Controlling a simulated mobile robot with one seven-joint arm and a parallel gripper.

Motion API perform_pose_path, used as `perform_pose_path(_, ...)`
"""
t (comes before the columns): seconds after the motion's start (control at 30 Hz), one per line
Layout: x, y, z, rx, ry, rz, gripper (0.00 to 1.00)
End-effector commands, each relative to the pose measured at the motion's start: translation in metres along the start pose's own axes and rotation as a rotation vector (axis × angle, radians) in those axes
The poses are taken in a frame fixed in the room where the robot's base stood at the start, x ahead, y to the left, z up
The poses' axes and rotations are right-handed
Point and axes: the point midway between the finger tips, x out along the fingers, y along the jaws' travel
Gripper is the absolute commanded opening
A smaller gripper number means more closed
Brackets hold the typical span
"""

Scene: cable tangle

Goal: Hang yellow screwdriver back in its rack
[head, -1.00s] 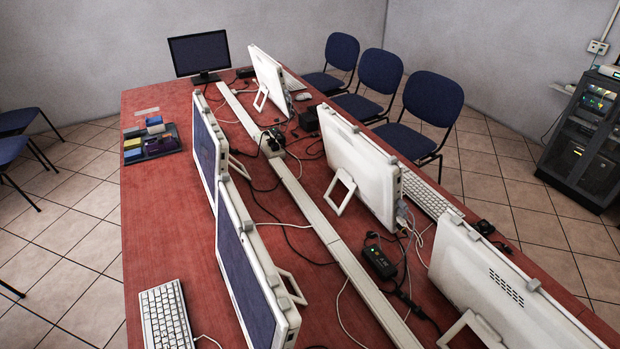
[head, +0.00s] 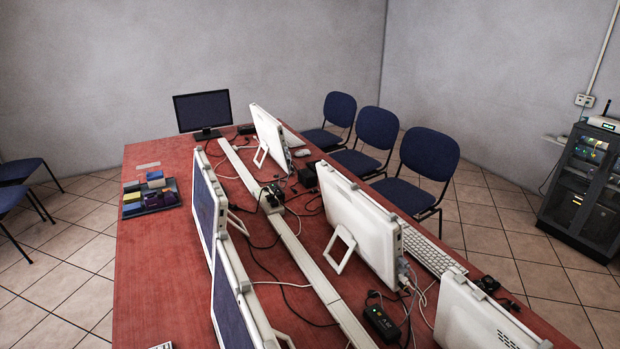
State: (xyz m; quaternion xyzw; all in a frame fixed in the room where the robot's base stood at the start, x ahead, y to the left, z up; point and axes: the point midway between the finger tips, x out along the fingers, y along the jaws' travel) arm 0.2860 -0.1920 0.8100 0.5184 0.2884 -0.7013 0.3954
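I see no yellow screwdriver and no tool rack in the head view. My gripper is not in view either. A dark tray (head: 170,207) on the left side of the table holds small yellow, blue and purple items; they are too small to identify further.
The long red table (head: 160,265) carries white monitors (head: 362,222), a black monitor (head: 202,112), cables and a white cable channel (head: 305,260). Blue chairs (head: 376,128) line its right side. A dark equipment cabinet (head: 587,185) stands at far right.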

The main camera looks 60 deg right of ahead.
Motion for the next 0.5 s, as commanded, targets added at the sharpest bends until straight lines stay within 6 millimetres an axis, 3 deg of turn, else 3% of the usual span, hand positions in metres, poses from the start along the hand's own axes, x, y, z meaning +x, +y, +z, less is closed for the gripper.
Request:
perform_pose_path(0.43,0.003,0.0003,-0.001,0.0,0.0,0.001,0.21)
perform_pose_path(0.47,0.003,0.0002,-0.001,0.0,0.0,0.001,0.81)
perform_pose_path(0.5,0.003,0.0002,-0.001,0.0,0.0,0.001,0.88)
